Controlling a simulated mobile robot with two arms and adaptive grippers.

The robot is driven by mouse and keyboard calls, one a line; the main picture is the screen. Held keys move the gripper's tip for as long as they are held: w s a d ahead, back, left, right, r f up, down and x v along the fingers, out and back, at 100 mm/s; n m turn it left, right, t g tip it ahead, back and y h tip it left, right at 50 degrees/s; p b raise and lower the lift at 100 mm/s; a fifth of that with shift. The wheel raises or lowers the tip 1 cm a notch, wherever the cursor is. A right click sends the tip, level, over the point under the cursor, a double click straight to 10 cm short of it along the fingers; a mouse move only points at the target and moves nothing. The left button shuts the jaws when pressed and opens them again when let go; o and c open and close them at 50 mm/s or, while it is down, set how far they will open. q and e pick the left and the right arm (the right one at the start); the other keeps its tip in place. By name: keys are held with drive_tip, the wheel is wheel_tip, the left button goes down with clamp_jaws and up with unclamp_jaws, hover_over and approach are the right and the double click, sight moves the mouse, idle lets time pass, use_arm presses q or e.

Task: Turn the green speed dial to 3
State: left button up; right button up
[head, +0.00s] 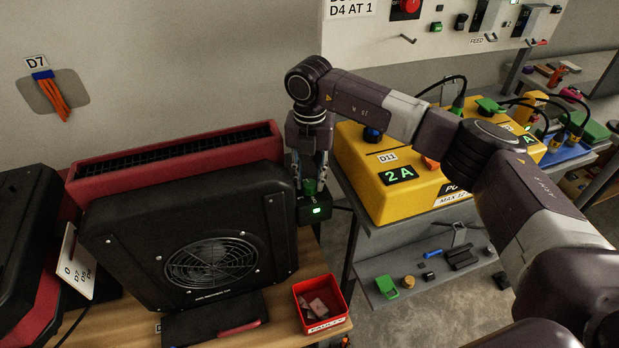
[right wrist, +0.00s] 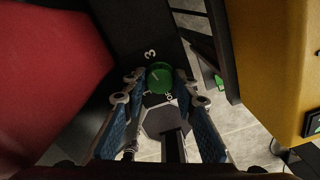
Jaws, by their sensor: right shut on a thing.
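The green speed dial (head: 311,187) sits on top of a small dark box with a lit green display (head: 316,211), at the right side of the black fan unit (head: 200,235). In the right wrist view the round dial (right wrist: 160,78) shows from above between the fingers. A white 3 is printed beyond it and a 1 near its lower left; another mark is partly hidden. A faint pale line shows on the dial, its exact heading unclear. My right gripper (head: 311,178) points down over the dial and is shut on it. My left gripper is not in view.
A long red unit (head: 175,160) stands behind the fan. A yellow box (head: 385,165) reading 2A is close to the right of my gripper. A red bin (head: 320,303) with scraps sits on the wooden table's front right corner. A shelf (head: 430,278) holds small items.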

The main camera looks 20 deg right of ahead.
sight(310, 183)
drive_tip(key=shift+w+r+m, duration=0.1)
drive_tip(key=shift+r+m, duration=0.05)
drive_tip(key=shift+m, duration=1.05)
drive_tip(key=o, duration=0.9)
wheel_tip(310, 183, up, 12)
drive_tip(key=shift+f, duration=0.1)
